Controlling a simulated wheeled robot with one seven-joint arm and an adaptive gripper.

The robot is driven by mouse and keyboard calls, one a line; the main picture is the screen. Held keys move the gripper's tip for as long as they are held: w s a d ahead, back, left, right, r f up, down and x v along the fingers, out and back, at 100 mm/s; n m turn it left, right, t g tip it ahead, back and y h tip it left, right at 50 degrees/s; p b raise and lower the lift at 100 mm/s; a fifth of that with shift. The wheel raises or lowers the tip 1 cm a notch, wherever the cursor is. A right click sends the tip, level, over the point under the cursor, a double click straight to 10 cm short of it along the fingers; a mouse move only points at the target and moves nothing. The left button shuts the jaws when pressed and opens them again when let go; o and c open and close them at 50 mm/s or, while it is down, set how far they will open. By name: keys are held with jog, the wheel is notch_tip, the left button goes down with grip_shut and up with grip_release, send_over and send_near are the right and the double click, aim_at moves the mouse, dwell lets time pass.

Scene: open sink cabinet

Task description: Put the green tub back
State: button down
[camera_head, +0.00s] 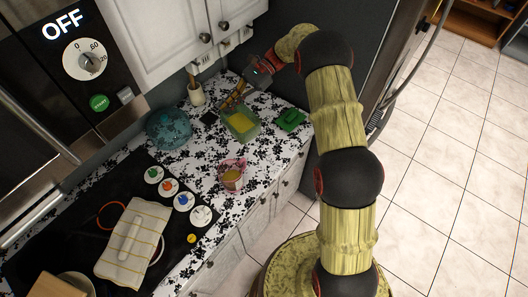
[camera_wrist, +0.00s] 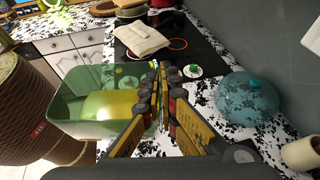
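The green tub (camera_head: 241,126) is see-through with something yellow inside. It is upright over the patterned counter beside the fridge; I cannot tell if it touches the counter. In the wrist view the tub (camera_wrist: 72,112) fills the left side, close to the camera. My gripper (camera_head: 228,105) is at the tub's back left side, reaching down. In the wrist view its fingers (camera_wrist: 162,75) come close together at the tub's right wall and look shut on it. The exact contact is partly hidden by the fingers. A flat green lid-like piece (camera_head: 290,120) lies right of the tub.
A teal round pot (camera_head: 168,129) stands left, near the wall, and a utensil holder (camera_head: 196,94) stands behind. A pinkish cup (camera_head: 232,176) is at the front edge. The stove (camera_head: 85,230) with a cloth-like cover (camera_head: 133,240) is at lower left. Upper cabinets (camera_head: 165,40) hang above.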

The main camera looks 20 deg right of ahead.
aim_at(250, 113)
jog(key=s+d+m+t+b, duration=0.2)
jog(key=d+t, duration=0.1)
jog(key=d, duration=0.1)
jog(key=s+d+m+t+b, duration=0.1)
jog(key=d+m+t+b, duration=0.1)
jog(key=d+m+t, duration=0.1)
jog(key=s+d+m+t+b, duration=0.2)
jog(key=d+m+t+b, duration=0.1)
jog(key=d, duration=0.1)
jog(key=shift+s+d+r, duration=0.2)
jog(key=shift+s+d, duration=0.1)
jog(key=s+d+f+m+t+h+b, duration=0.1)
jog(key=s+d+f+m+t+h, duration=0.1)
jog(key=s+f+m+t+h, duration=0.3)
jog(key=s+d+f+m+t+b, duration=0.1)
jog(key=d+f+m+t, duration=0.15)
jog(key=f, duration=0.35)
jog(key=w+f, duration=0.3)
jog(key=w, duration=0.1)
jog(key=w+d+f+b, duration=0.1)
jog(key=w+f, duration=0.3)
jog(key=w, duration=0.1)
jog(key=w+f, duration=0.3)
jog(key=w, duration=0.1)
jog(key=shift+w+d+f+b, duration=0.15)
jog(key=shift+w+d+b, duration=0.05)
jog(key=shift+w+b, duration=0.1)
jog(key=shift+f, duration=1.5)
